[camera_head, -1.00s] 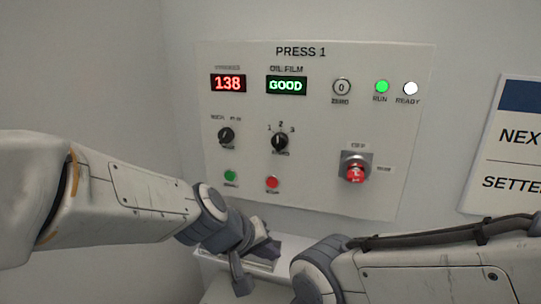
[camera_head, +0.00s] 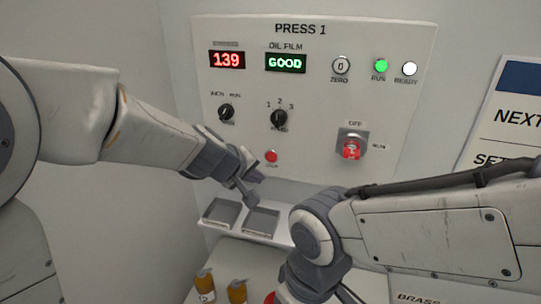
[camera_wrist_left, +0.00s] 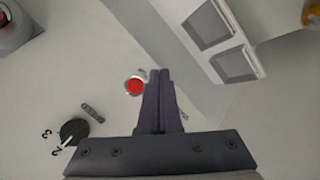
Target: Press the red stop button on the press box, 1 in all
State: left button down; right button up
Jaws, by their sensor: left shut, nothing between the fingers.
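The press box (camera_head: 313,113) is a pale wall panel labelled PRESS 1. Its red stop button (camera_head: 271,156) sits low on the panel, and shows in the left wrist view as a red disc with a pale ring (camera_wrist_left: 135,87). My left gripper (camera_head: 260,178) is shut and empty, just below and left of the button in the head view. In the left wrist view its dark closed fingertips (camera_wrist_left: 159,71) are just right of the button. Whether they touch the panel cannot be told. The green button beside it is hidden behind my left arm. My right gripper is out of view.
A larger red switch (camera_head: 351,149) sits on the panel's right, with dark knobs (camera_head: 279,118) above the stop button. A shelf with two grey trays (camera_head: 262,221) juts out below. Orange-yellow bottles (camera_head: 237,291) stand lower down. A sign (camera_head: 507,118) hangs at right.

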aim_at(271, 163)
pick_arm(q)
jog(key=shift+w+d+p, duration=0.25)
jog(key=shift+w+d, duration=0.05)
jog(key=shift+w, duration=0.65)
jog(key=shift+w+d+p, duration=0.3)
jog(key=shift+w+d, duration=0.05)
jog(key=shift+w, duration=0.65)
jog(key=shift+w+d+p, duration=0.25)
jog(key=shift+w+d, duration=0.05)
jog(key=shift+w, duration=0.65)
jog(key=shift+w, duration=0.1)
jog(key=shift+w+d, duration=0.15)
jog(key=shift+w, duration=0.2)
jog(key=shift+w+d, duration=0.1)
jog(key=shift+w, duration=0.25)
jog(key=shift+s, duration=0.2)
dwell(0.4)
jog(key=shift+s+a, duration=0.25)
jog(key=shift+s, duration=0.3)
jog(key=shift+s, duration=0.1)
